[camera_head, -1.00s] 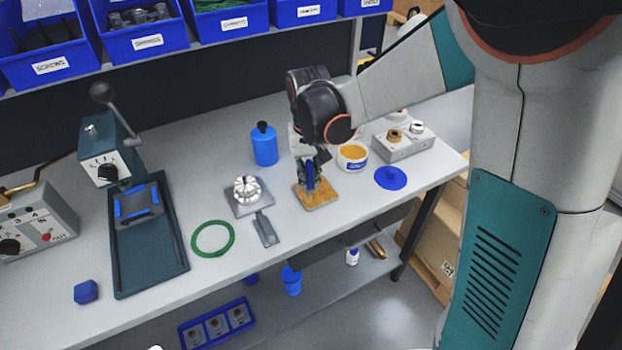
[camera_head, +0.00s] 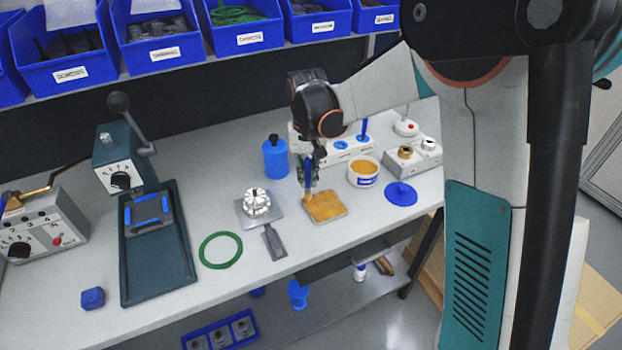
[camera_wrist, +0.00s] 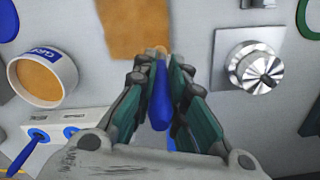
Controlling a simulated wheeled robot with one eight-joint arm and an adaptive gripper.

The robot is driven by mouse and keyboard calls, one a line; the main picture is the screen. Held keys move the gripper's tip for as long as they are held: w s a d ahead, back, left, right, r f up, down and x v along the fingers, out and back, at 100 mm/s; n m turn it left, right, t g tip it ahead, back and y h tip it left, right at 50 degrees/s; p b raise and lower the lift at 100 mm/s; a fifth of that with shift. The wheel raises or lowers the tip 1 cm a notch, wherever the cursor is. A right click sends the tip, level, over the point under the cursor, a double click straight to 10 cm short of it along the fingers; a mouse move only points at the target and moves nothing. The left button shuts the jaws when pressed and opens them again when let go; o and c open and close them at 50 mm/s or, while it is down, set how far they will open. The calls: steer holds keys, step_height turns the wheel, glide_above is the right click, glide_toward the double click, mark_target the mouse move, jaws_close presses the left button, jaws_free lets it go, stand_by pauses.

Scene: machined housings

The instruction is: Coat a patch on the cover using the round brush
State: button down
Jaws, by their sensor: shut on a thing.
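My gripper (camera_head: 309,182) is shut on a brush with a blue handle (camera_wrist: 160,98) and points down at the workbench. The brush's tan tip (camera_wrist: 161,49) is at the edge of a flat tan square (camera_head: 327,207), apparently the cover. I cannot tell whether the tip touches it. In the head view the brush is at the square's far left corner. The wrist view shows part of the square (camera_wrist: 135,28), cut off by the top edge. A white tub of orange-brown paste (camera_head: 363,171) stands to the right of the square.
A metal knob-like part on a plate (camera_head: 241,222) and a grey flat tool (camera_head: 274,243) lie left of the square. A blue bottle (camera_head: 275,158) stands behind, a blue disc (camera_head: 401,194) lies right. A green ring (camera_head: 221,250) and press (camera_head: 150,240) are further left.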

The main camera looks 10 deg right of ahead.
mark_target(307, 158)
steer(key=shift+r, duration=0.1)
steer(key=shift+r+p, duration=2)
steer(key=shift+r, duration=0.9)
steer(key=shift+r+p, duration=1.05)
steer(key=shift+r, duration=0.5)
